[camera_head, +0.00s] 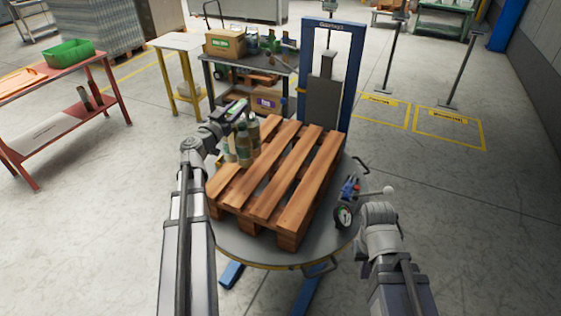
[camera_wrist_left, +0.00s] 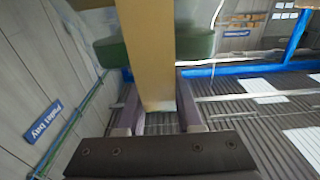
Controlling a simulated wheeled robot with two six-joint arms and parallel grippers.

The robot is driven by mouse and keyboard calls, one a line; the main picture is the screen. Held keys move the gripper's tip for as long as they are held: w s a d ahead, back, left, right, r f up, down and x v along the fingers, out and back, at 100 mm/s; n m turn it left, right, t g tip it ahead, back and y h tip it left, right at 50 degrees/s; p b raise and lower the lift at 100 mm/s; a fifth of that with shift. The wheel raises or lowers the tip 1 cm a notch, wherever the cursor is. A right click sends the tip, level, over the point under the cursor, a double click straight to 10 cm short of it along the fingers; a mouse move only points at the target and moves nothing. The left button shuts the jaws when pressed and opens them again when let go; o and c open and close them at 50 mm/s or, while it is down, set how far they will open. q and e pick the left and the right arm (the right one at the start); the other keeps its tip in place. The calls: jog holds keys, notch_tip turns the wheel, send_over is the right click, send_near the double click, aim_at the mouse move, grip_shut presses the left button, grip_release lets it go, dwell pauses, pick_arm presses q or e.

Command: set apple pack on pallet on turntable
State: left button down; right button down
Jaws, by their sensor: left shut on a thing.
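The apple pack (camera_head: 243,150), several greenish bottles grouped together, is at the back left part of the wooden pallet (camera_head: 292,175). I cannot tell whether it rests on the boards or hangs just above them. My left gripper (camera_head: 239,116) is shut on the pack at its top. In the left wrist view the fingers (camera_wrist_left: 155,115) close on a tan upright strip (camera_wrist_left: 150,55) with green bottle parts beside it. The pallet lies on the round grey turntable (camera_head: 330,235). My right arm reaches the turntable's right side; its fingers are not clear.
A gauge (camera_head: 343,216) and a white-knobbed lever (camera_head: 388,190) stand at the turntable's right edge. A blue mast frame (camera_head: 347,75) rises behind the pallet. A dark cart (camera_head: 250,75) with boxes stands behind. A red table (camera_head: 60,90) is at left. Most pallet boards are bare.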

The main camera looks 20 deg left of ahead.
aim_at(239, 124)
pick_arm(q)
jog(key=shift+f+b, duration=3.1)
jog(key=shift+b, duration=0.05)
jog(key=shift+f, duration=0.1)
notch_tip(239, 124, down, 4)
jog(key=b, duration=0.3)
jog(key=shift+r+b, duration=0.25)
jog(key=shift+b, duration=0.1)
jog(key=c, duration=1)
grip_release()
jog(key=shift+f, duration=0.15)
jog(key=o, duration=0.4)
jog(key=shift+o, duration=0.2)
